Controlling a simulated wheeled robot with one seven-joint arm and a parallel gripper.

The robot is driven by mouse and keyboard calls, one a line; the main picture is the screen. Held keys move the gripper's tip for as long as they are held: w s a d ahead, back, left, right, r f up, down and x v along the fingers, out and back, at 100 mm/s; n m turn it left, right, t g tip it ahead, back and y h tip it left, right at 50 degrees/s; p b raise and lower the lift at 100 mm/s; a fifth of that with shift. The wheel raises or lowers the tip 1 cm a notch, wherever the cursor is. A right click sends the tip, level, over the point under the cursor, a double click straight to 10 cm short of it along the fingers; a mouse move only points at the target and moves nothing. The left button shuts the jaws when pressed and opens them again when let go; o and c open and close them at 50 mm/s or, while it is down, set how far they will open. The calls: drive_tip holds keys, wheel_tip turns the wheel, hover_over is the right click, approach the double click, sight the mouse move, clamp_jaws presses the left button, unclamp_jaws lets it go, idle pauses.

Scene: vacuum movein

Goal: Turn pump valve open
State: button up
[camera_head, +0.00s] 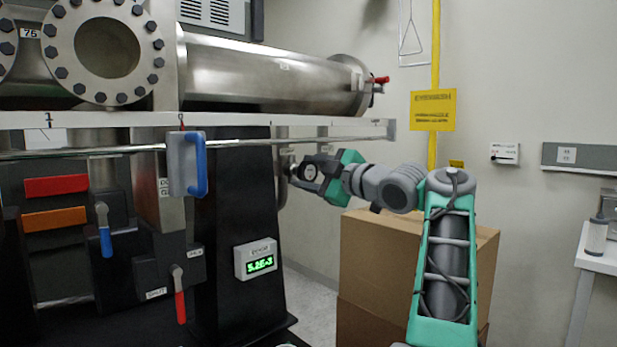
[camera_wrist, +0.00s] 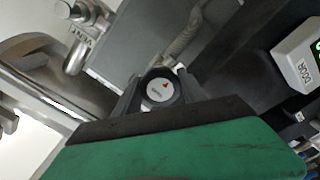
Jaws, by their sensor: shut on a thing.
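The pump valve knob is a dark round knob with a white face and a small red arrow mark (camera_wrist: 159,90) in the wrist view. My gripper (camera_wrist: 158,95) is shut on the knob, with one dark finger on each side of it. The lettering on the face is too small to read. In the head view my gripper (camera_head: 300,173) reaches left to the side of the machine, below the steel chamber. The gripper hides most of the knob there.
A steel chamber (camera_head: 270,75) and its rail sit above my gripper. A blue-handled door latch (camera_head: 196,165), a blue lever (camera_head: 104,232) and a red lever (camera_head: 179,295) are on the machine's front. A gauge (camera_head: 256,259) shows green digits. A cardboard box (camera_head: 380,255) stands behind my arm.

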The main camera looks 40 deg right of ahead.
drive_tip(key=shift+n, duration=0.3)
drive_tip(key=o, duration=1.4)
drive_tip(key=shift+c, duration=0.2)
drive_tip(key=shift+s, duration=0.1)
drive_tip(key=s+d, duration=0.1)
drive_tip(key=s, duration=0.6)
drive_tip(key=shift+s, duration=0.25)
drive_tip(key=shift+d, duration=0.15)
